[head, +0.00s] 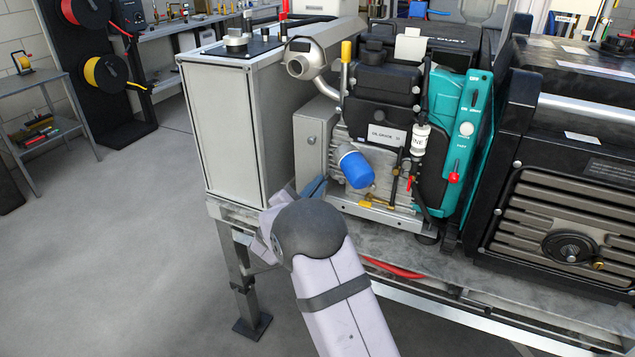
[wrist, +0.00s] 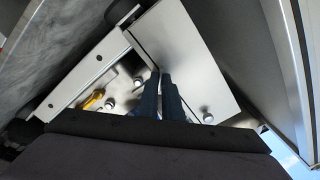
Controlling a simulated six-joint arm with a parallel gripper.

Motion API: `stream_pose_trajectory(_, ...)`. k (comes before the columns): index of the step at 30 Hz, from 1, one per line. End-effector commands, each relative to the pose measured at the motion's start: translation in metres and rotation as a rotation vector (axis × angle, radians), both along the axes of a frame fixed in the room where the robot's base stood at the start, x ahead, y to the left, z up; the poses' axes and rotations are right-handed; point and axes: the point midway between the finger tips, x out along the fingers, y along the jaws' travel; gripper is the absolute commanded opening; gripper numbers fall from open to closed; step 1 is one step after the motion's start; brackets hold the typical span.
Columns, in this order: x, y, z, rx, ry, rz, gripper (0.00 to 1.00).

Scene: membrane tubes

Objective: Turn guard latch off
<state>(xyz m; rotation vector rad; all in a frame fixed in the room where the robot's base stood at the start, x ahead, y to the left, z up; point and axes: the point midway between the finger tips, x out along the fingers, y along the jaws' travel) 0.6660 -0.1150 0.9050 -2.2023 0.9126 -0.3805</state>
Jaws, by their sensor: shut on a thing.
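A grey guard box (head: 311,140) stands at the left of the engine, with a small round knob on its front; the box also shows in the wrist view (wrist: 190,50). My gripper (head: 314,188) reaches up to the low front of this box, its blue fingers partly hidden behind my wrist. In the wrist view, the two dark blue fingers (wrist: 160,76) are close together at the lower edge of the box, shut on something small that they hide. I cannot make out the guard latch itself or its position. A silver knob (wrist: 207,115) lies just right of the fingers.
A blue oil filter (head: 356,168) sticks out just right of my gripper. A yellow fitting (head: 378,203) and red-tipped levers are farther right. A tall grey cabinet (head: 222,130) stands at the left, and a red hose (head: 393,268) lies on the bench below.

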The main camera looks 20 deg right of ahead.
Motion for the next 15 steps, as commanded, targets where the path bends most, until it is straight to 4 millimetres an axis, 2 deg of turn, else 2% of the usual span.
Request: stream_pose_trajectory(15,-0.0001,0.0001,0.0017,-0.343,0.345,0.002,0.0)
